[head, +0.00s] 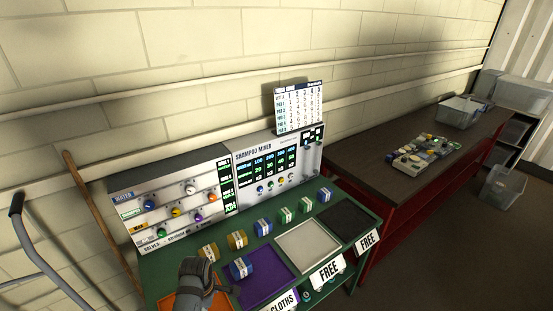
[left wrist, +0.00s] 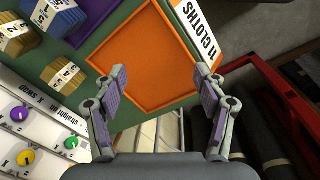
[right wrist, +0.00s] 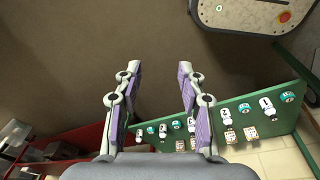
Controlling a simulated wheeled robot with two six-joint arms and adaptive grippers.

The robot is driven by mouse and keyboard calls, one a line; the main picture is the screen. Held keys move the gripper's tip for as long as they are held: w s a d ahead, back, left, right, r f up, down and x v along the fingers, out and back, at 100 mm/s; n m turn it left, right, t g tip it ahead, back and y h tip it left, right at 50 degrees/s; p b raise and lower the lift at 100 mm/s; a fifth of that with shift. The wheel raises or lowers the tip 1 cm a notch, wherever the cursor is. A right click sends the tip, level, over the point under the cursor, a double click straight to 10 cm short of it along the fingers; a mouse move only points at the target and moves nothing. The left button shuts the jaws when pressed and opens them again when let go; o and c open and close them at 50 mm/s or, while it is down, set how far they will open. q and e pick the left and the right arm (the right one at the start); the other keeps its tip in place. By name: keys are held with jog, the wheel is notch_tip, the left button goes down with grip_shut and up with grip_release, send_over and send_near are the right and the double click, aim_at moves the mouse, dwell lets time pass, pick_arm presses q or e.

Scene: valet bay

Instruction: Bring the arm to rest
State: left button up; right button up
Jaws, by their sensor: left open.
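My left gripper shows in the left wrist view (left wrist: 160,82) with its two fingers wide apart and nothing between them. It is above an orange tray (left wrist: 148,62) on the green bench. In the head view my left arm comes in at the bottom, over the orange tray (head: 180,303), and hides part of it; its fingertips are hard to make out there. My right gripper shows only in the right wrist view (right wrist: 158,70). Its fingers are apart and empty, above bare floor beside the green bench front.
The green bench (head: 349,204) carries a shampoo mixer panel (head: 279,160), several banded cloth bundles, a purple tray (head: 265,286), a pale tray (head: 307,246) and a dark tray (head: 347,217). A dark table (head: 380,160) stands right. A hand-truck-like frame (head: 33,245) stands left.

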jog(key=s, duration=0.5)
pick_arm(q)
jog(key=s+a+r+m+t, duration=0.35)
jog(key=s+r+m, duration=0.75)
jog(key=s+m, duration=0.6)
jog(key=a+f+m+g+b, duration=0.15)
jog(key=f+b, duration=0.25)
jog(key=f, duration=1.4)
jog(key=a+f+g+b, duration=0.15)
jog(key=f+b, duration=0.25)
jog(key=f, duration=1.5)
jog(key=s+a+f+b, duration=0.1)
jog(key=s+f+b, duration=0.4)
jog(key=s+f, duration=1.3)
jog(key=shift+s+a+f, duration=0.15)
jog(key=shift+s+f, duration=0.05)
jog(key=shift+f, duration=0.6)
pick_arm(e)
notch_tip(320, 180, down, 13)
jog(key=w, duration=0.2)
jog(key=shift+f, duration=0.15)
